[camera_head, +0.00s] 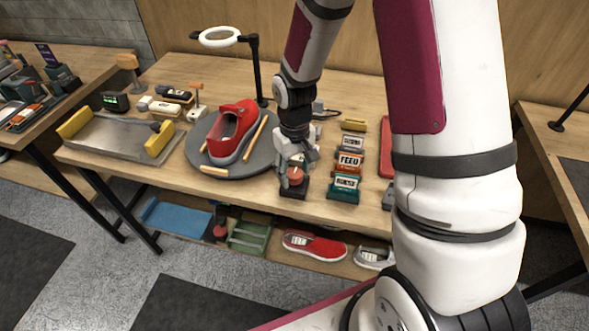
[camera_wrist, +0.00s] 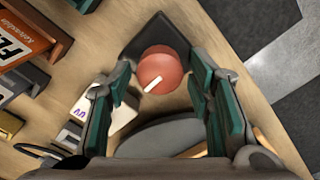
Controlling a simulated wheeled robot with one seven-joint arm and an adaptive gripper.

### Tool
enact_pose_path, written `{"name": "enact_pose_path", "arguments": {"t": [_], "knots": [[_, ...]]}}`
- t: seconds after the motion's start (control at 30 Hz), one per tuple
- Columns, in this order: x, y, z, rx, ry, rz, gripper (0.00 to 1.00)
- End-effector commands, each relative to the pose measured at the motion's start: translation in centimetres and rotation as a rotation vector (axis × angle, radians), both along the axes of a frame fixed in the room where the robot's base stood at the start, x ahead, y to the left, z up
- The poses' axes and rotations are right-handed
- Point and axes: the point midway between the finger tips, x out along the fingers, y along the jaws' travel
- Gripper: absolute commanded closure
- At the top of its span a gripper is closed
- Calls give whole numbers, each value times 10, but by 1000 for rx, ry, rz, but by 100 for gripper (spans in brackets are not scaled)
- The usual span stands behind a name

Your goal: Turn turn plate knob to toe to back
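The turn plate knob (camera_head: 296,176) is a red disc on a dark square base (camera_head: 293,193) at the table's front edge. In the wrist view the knob (camera_wrist: 162,68) shows a short white mark pointing towards its lower left. My gripper (camera_head: 294,165) is over the knob. In the wrist view its teal-padded fingers (camera_wrist: 160,80) stand apart on either side of the knob, with a visible gap at the left. I cannot tell whether the right finger touches.
Boxes, including an orange one (camera_head: 349,162) and a teal one (camera_head: 344,187), stand close right of my gripper. A ring lamp (camera_head: 220,37) rises behind the plate. A metal tray (camera_head: 118,137) lies at the left. Shoes and trays fill the lower shelf.

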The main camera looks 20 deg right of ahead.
Motion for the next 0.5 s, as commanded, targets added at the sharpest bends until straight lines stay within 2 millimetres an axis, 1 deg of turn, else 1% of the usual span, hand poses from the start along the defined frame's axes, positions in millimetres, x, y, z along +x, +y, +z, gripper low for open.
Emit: {"name": "enact_pose_path", "arguments": {"t": [0.33,0.43,0.5], "knots": [[0,0,2,0,-1,-1,45],[1,0,11,0,-2,-2,45],[1,0,21,0,-4,-2,45]]}}
